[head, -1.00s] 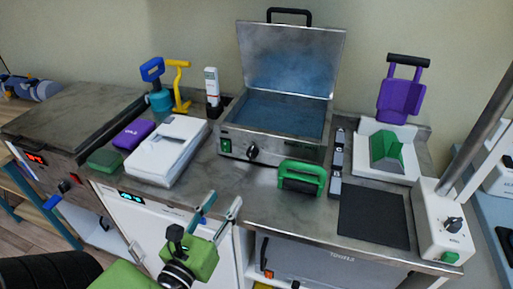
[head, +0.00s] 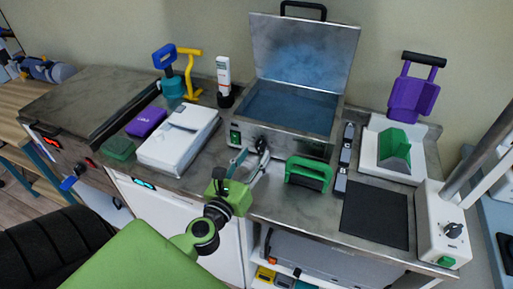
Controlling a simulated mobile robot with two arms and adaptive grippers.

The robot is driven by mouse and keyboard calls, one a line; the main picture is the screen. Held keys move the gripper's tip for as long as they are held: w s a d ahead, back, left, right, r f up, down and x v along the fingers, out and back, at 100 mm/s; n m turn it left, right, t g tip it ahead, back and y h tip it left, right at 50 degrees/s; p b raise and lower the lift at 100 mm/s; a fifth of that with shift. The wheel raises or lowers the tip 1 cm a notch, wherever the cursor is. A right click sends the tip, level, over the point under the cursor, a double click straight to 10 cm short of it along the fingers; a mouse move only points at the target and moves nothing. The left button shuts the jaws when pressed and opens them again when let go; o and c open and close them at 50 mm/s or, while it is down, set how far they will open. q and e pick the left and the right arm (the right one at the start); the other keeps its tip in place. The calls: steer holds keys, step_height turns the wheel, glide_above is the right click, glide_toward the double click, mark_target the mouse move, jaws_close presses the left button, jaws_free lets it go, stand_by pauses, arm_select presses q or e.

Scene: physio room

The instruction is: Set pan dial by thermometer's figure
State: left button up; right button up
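The steel pan (head: 290,139) stands at the back of the worktop with its lid raised and bluish liquid inside. Its black dial (head: 261,145) is on the front face, right of a green switch. My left gripper (head: 252,154) is in front of the pan's front face, its two fingers apart, with the tips close to the dial. The right fingertip overlaps the dial's lower edge in the picture; I cannot tell whether it touches. The white thermometer (head: 223,71) stands upright in a black holder left of the pan; its figure is too small to read. My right gripper is not in view.
A green-handled tool (head: 309,174) lies just right of my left gripper. A white box (head: 179,138), a purple case (head: 146,122) and a green block (head: 118,148) lie to the left. A black mat (head: 375,213) and a white control box (head: 442,223) are at the right.

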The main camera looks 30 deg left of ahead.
mark_target(260, 147)
arm_select(q)
steer(key=shift+w+a, duration=0.25)
steer(key=shift+w, duration=1)
steer(key=shift+c, duration=0.4)
jaws_close()
